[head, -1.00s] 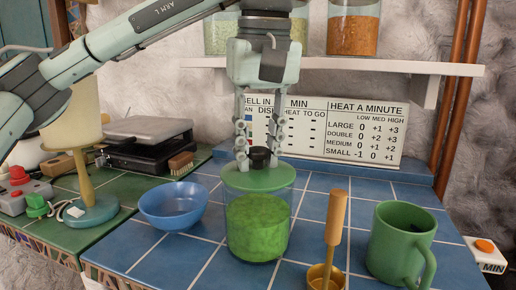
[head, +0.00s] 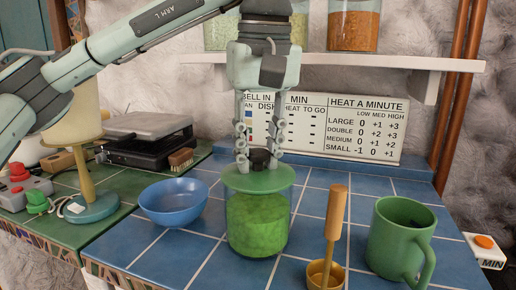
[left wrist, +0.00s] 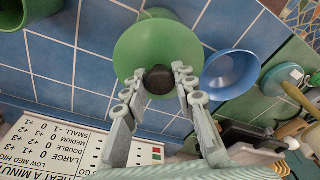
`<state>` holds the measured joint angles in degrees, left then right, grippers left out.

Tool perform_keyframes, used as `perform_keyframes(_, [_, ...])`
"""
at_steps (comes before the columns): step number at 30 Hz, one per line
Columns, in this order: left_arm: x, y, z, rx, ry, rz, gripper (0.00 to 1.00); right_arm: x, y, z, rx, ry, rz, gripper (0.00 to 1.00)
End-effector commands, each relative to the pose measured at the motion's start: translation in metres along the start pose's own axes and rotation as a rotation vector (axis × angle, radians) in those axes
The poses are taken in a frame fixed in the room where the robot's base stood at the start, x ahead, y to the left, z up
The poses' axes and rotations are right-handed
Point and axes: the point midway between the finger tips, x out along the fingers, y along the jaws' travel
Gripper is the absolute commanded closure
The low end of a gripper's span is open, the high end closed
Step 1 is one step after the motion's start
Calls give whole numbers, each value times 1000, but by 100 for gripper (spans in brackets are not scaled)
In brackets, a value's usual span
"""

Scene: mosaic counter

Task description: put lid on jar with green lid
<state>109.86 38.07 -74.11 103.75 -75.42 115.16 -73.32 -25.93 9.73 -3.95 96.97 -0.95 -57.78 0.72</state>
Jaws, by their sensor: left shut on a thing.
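The green round lid (head: 278,181) with a black knob (head: 260,158) is level at the mouth of the clear jar (head: 257,232), which holds green contents. I cannot tell whether the lid is fully seated on the rim. My left gripper (head: 258,167) points straight down and is shut on the knob. In the left wrist view my gripper (left wrist: 160,77) has a finger on each side of the knob. The lid (left wrist: 137,50) hides most of the jar there. My right gripper is not in view.
A blue bowl (head: 173,212) stands left of the jar. A golden cup-shaped tool with an upright handle (head: 336,213) and a green mug (head: 399,250) stand to the right. A white sign (head: 365,130) leans behind, under a shelf (head: 400,63) with jars.

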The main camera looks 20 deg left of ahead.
Motion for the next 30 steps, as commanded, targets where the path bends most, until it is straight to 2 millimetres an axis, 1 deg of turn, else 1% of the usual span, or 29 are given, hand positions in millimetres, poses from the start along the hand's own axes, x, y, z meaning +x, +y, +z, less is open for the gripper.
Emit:
perform_keyframes(7, [0, 0, 0, 0, 0, 0, 100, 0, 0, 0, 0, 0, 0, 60])
perform_keyframes(8, [0, 0, 0, 0, 0, 0, 72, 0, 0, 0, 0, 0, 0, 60])
perform_keyframes(13, [0, 0, 0, 0, 0, 0, 51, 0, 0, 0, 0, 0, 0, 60])
perform_keyframes(14, [0, 0, 0, 0, 0, 0, 49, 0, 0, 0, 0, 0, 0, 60])
perform_keyframes(20, [0, 0, 0, 0, 0, 0, 49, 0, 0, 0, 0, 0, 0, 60])
perform_keyframes(25, [0, 0, 0, 0, 0, 0, 28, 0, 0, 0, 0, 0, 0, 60])
perform_keyframes(30, [0, 0, 0, 0, 0, 0, 28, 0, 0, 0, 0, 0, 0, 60])
